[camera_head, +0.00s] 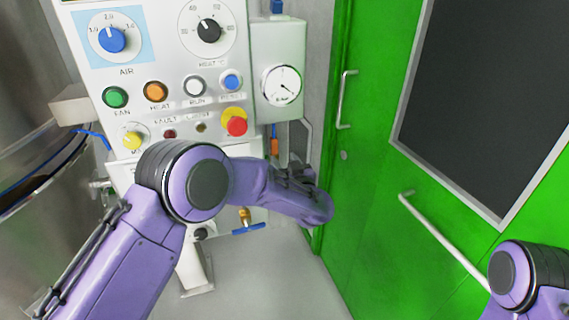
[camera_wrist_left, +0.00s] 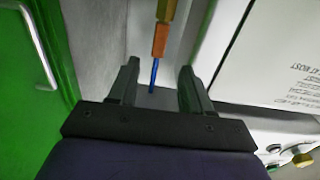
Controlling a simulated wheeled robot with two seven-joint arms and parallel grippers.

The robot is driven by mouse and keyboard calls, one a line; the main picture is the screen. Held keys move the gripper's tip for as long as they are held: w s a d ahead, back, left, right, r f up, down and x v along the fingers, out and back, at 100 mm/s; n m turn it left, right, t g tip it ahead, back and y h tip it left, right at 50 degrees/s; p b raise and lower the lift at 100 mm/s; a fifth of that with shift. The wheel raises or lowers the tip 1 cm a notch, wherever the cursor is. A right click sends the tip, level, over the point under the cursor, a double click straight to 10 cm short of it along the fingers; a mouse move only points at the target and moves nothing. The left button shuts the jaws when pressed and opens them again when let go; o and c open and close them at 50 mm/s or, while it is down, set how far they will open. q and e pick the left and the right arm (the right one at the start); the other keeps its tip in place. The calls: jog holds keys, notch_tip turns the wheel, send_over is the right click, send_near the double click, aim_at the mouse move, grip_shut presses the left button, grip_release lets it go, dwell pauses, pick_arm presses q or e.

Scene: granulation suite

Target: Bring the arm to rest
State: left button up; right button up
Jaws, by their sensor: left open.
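My left arm (camera_head: 195,185) comes in from the lower left, bent at a purple and black joint in front of the white control panel. Its left gripper (camera_head: 292,172) is in the gap between the panel and the green door, partly hidden by my own arm. In the left wrist view the two dark fingers (camera_wrist_left: 158,80) stand apart. An orange and blue hanging fitting (camera_wrist_left: 158,42) shows beyond and between them, and the fingers do not hold it. My right arm (camera_head: 515,275) shows only as a purple link at the lower right; its gripper is out of the picture.
The control panel (camera_head: 160,75) carries a blue air dial, buttons and a red stop button (camera_head: 235,122). A gauge box (camera_head: 279,85) is at its right. The green door (camera_head: 375,200) has metal handles and a dark window. A steel vessel (camera_head: 35,200) stands left. Grey floor (camera_head: 265,285) is clear.

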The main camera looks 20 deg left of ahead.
pick_arm(q)
jog(key=s+a+f+g+h, duration=0.2)
jog(key=s+f+h, duration=0.1)
jog(key=s+f, duration=0.75)
jog(key=s+a+f+g+h, duration=0.3)
jog(key=s+f, duration=0.4)
jog(key=f, duration=0.6)
jog(key=s+a+f+g, duration=0.2)
jog(key=s+a+f, duration=0.1)
jog(key=s, duration=0.7)
jog(key=s+a+f+g, duration=0.2)
jog(key=s+f, duration=0.1)
jog(key=s, duration=0.7)
jog(key=s+a+f+g, duration=0.2)
jog(key=s+a+f, duration=0.1)
jog(key=s, duration=0.7)
jog(key=shift+a+f+g+h, duration=0.2)
jog(key=shift+a+g+h, duration=0.1)
jog(key=shift+g, duration=0.1)
jog(key=shift+w, duration=0.1)
